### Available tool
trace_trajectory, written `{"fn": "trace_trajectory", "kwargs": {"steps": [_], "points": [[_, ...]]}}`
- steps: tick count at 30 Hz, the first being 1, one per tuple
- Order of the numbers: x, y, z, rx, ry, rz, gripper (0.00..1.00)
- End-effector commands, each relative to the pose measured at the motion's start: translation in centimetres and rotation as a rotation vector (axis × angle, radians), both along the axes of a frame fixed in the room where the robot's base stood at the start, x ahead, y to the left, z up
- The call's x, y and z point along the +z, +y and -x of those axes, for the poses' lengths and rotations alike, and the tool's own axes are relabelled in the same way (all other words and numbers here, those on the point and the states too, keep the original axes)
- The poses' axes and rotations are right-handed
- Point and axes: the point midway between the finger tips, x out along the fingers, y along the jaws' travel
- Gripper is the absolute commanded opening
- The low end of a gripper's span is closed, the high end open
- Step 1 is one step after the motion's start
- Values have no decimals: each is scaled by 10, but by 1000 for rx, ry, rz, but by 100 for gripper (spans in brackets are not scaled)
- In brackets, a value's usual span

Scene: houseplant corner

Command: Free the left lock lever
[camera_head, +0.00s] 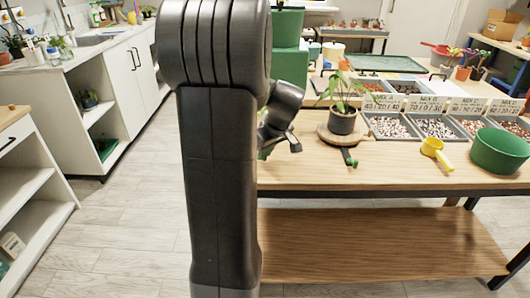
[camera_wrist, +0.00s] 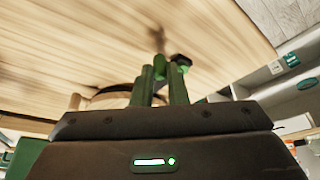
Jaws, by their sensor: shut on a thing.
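A round wooden turntable (camera_head: 325,135) sits on the table and bears a plant in a dark pot (camera_head: 342,121). A dark lever with a green tip (camera_head: 350,158) sticks out at its front. My gripper (camera_head: 280,140) is at the left of the turntable, partly hidden behind my arm. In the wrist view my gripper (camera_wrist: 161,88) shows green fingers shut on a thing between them. A dark piece with a green end (camera_wrist: 181,62) shows at the fingertips. The held thing seems to be the left lock lever, but the fingers hide most of it.
Grey bins (camera_head: 390,127) of pebbles, a yellow scoop (camera_head: 436,152) and a green bowl (camera_head: 500,150) stand to the right on the table. Green containers (camera_head: 287,28) stand behind. The tabletop's front strip (camera_head: 310,176) is bare.

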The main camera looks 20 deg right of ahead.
Motion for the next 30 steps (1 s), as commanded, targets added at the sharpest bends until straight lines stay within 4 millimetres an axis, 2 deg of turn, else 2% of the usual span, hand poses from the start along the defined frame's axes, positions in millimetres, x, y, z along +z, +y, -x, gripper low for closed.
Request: {"fn": "trace_trajectory", "kwargs": {"steps": [9, 23, 24, 26, 30], "points": [[0, -1, -3, 90, 1, 0, 0], [0, -2, -4, 100, 1, 1, 0], [0, -2, -4, 100, 1, 1, 21], [0, -2, -4, 100, 1, 1, 33], [0, -2, -4, 100, 1, 1, 35]]}}
